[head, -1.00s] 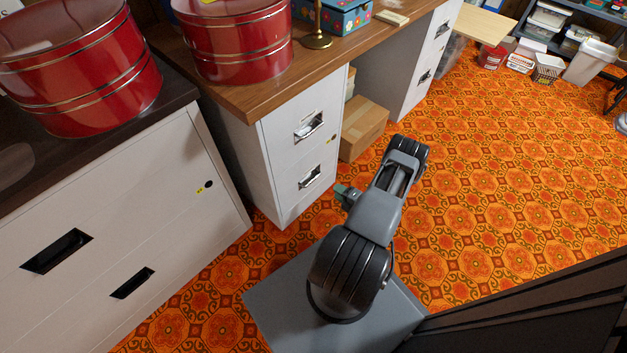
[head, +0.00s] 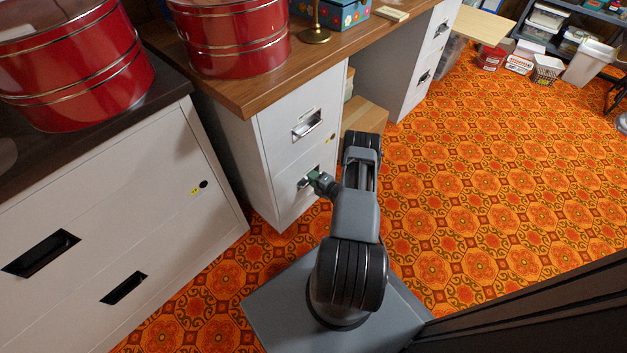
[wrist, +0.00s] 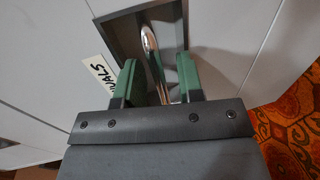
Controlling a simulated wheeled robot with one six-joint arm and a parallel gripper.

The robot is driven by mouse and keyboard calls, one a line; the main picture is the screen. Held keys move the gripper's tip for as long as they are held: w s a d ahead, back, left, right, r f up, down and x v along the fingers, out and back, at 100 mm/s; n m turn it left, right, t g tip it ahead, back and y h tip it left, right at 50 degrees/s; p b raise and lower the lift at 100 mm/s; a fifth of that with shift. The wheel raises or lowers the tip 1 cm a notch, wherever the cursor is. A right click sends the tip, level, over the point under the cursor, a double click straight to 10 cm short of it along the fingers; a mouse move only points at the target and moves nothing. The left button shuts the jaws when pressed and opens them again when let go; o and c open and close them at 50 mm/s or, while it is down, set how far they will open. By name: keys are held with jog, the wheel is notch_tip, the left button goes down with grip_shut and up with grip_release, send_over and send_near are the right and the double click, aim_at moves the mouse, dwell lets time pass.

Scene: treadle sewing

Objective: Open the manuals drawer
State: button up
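The manuals drawer (head: 290,188) is the lower drawer of the white two-drawer cabinet under the wooden desk, and it looks closed. In the wrist view its label (wrist: 102,72) shows "UALS", the rest cut off. Its metal handle (wrist: 150,42) sits in a dark recess. My gripper (wrist: 157,76) is open, with a green finger on each side of the handle and visible gaps between. In the head view my gripper (head: 316,180) is at the drawer's front and hides most of the handle.
The upper drawer (head: 305,124) above is closed. A wide white cabinet (head: 120,230) with red tins (head: 80,75) on top stands at the left. A cardboard box (head: 368,118) is beside the drawer cabinet, partly behind my arm. The patterned floor (head: 490,210) to the right is clear.

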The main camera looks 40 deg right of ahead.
grip_shut()
dwell(0.3)
dwell(0.3)
